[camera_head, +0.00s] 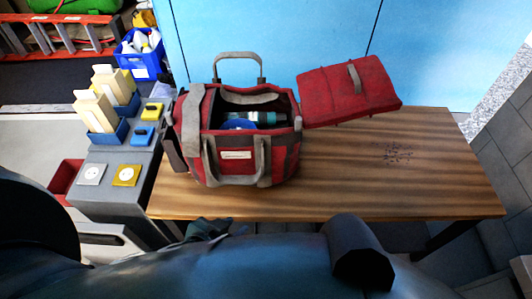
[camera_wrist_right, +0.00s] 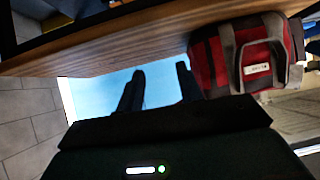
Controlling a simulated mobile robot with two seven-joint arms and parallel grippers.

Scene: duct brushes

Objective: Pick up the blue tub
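The open red-and-grey tool bag (camera_head: 240,160) stands on the wooden table. Inside it, partly hidden by its front wall, is a blue rounded thing (camera_head: 238,126) that may be the blue tub, with teal and dark items beside it. A blue bin (camera_head: 140,62) holding white bottles stands farther back at the left. My left gripper (camera_head: 207,229) shows at the table's near edge, in front of the bag and apart from it; its fingers are mostly hidden. In the wrist view, my right gripper (camera_wrist_right: 158,80) is open and empty, its two fingers apart, near the table's edge.
The bag's red lid (camera_head: 348,90) lies tilted beside the bag. The table's right part (camera_head: 440,160) is clear. A grey bench (camera_head: 120,180) at left carries boxes in blue trays (camera_head: 104,131) and small plates. Light-blue cabinets (camera_head: 270,35) stand behind.

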